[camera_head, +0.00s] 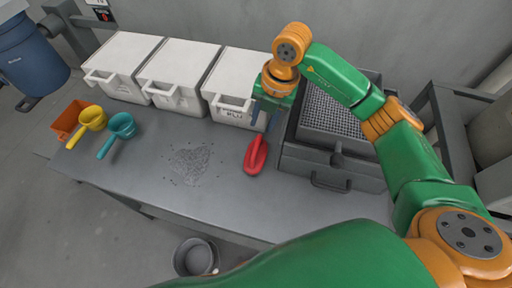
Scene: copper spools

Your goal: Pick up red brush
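The red brush (255,156) lies on the grey table (225,195), left of the dark sieve box. Its loop-shaped handle points toward the back. My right gripper (265,118) hangs above and behind the brush, in front of the right white bin. Its fingers point down and look apart, with nothing visible between them. I cannot tell the exact height of the gripper over the table. My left gripper does not show in this view.
Three white bins (121,58) stand along the back. A dark sieve box (332,170) is right of the brush. Grey granules (190,163) lie mid-table. A yellow scoop (92,117), teal scoop (121,126) and orange tray (62,122) are at left. A bucket (195,256) is on the floor.

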